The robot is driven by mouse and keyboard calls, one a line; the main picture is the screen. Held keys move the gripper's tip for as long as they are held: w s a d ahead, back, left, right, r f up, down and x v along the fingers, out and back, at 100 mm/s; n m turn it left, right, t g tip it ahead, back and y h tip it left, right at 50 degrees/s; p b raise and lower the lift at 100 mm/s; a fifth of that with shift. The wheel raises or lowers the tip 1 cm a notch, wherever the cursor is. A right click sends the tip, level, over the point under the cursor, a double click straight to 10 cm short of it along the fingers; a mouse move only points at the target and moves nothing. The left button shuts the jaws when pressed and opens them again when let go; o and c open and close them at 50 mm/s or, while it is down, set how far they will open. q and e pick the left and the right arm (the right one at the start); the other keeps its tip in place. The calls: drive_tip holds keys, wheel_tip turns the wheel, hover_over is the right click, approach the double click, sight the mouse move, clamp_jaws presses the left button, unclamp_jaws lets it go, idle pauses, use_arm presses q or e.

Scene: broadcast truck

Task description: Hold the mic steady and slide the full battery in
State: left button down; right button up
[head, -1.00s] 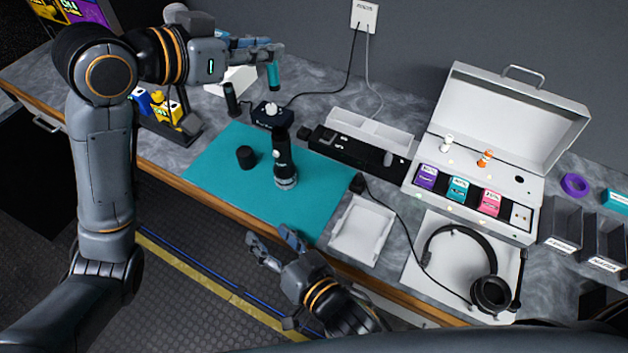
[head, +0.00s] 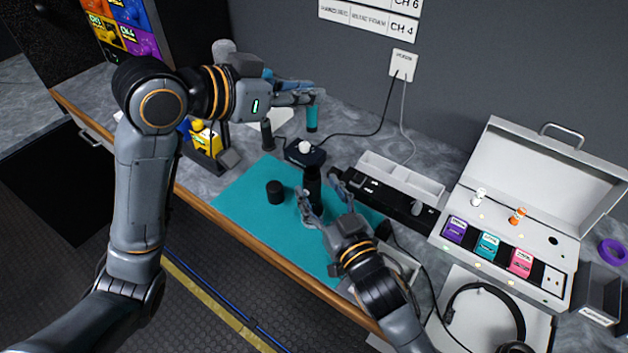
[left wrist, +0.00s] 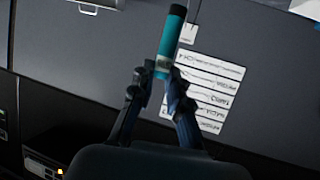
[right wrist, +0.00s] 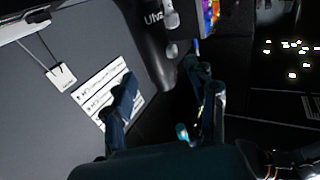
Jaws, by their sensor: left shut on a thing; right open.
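The teal battery (head: 312,118) hangs upright from my left gripper (head: 308,96), which is shut on it above the back of the bench. The battery (left wrist: 170,45) also shows between the fingertips in the left wrist view. The black mic (head: 312,184) stands upright on the teal mat (head: 245,205). My right gripper (head: 318,193) is open, with a finger on either side of the mic's lower body; I cannot tell whether they touch it. The mic's base is partly hidden by the fingers. The right wrist view shows the open fingers (right wrist: 163,98).
A short black cylinder (head: 276,192) stands on the mat left of the mic. A dark charger-like block (head: 304,153) and a small black upright piece (head: 267,134) stand behind. A long black tray (head: 385,198) and an open white case (head: 510,235) lie to the right.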

sight(308, 109)
drive_tip(key=shift+x, duration=1.65)
clamp_jaws()
use_arm(q)
drive_tip(key=shift+s+f, duration=0.1)
drive_tip(key=shift+f, duration=1.4)
